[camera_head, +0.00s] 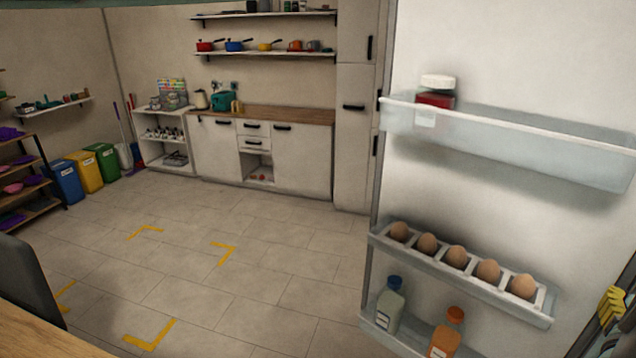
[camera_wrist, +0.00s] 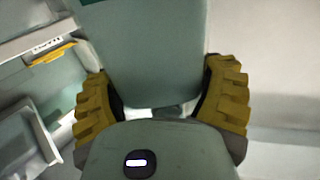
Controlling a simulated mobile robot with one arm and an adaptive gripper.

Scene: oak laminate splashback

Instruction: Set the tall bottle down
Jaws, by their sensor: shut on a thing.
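In the wrist view my gripper (camera_wrist: 162,85) has its two yellow ribbed fingers pressed on either side of a smooth grey-green body, which I take to be the tall bottle (camera_wrist: 150,50). Its upper part runs out of the top of the picture, with a darker green patch at the top left. In the head view only a yellow finger of my gripper (camera_head: 612,304) shows at the right edge, and the held bottle cannot be made out there.
An open fridge door has an upper shelf (camera_head: 530,137) with a red, white-lidded jar (camera_head: 436,92), an egg rack (camera_head: 456,262), and a low shelf with a blue-capped bottle (camera_head: 390,305) and an orange-capped bottle (camera_head: 447,333). A wooden counter (camera_head: 270,113) stands far back. The tiled floor is open.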

